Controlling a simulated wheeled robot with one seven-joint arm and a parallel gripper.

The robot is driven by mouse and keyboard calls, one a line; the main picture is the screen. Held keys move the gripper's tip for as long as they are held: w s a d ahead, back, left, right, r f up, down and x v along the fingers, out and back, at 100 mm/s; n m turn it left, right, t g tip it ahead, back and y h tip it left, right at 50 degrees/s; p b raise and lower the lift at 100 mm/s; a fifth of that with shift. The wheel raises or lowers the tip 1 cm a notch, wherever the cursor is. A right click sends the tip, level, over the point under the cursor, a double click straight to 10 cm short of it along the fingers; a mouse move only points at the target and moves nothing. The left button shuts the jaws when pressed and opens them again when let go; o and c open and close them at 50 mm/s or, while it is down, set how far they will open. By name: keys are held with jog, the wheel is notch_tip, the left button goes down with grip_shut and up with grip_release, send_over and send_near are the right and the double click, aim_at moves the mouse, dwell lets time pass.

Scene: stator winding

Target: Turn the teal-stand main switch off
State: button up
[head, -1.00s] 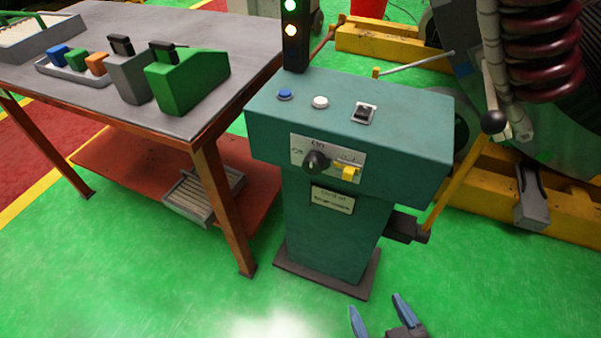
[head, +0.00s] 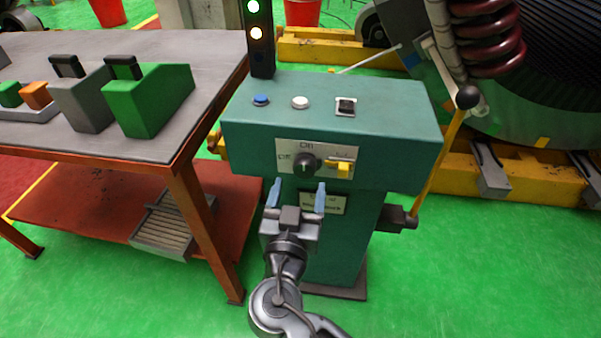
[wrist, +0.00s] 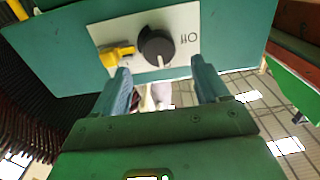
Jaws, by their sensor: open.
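The teal stand (head: 240,133) is in the middle of the head view. On its front plate is a black rotary main switch (head: 306,162), with "On" above it and an "Off" label to its left. A yellow piece (head: 344,169) sits right of the knob. My gripper (head: 298,194) is open and empty, in front of and just below the switch, with blue fingers apart. In the wrist view, the knob (wrist: 157,46) lies ahead between and beyond the fingertips, and the yellow piece (wrist: 116,55) is beside it. The fingers are not touching the knob.
The stand's top has a blue button (head: 261,100), a white button (head: 300,102) and a black rocker (head: 345,107). A workbench (head: 110,140) stands left. A yellow lever (head: 440,165) with black ball is right. Green floor is open in front.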

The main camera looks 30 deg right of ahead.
aim_at(304, 171)
jog(key=shift+x, duration=2.55)
jog(key=c, duration=1.1)
jog(key=shift+o, duration=0.2)
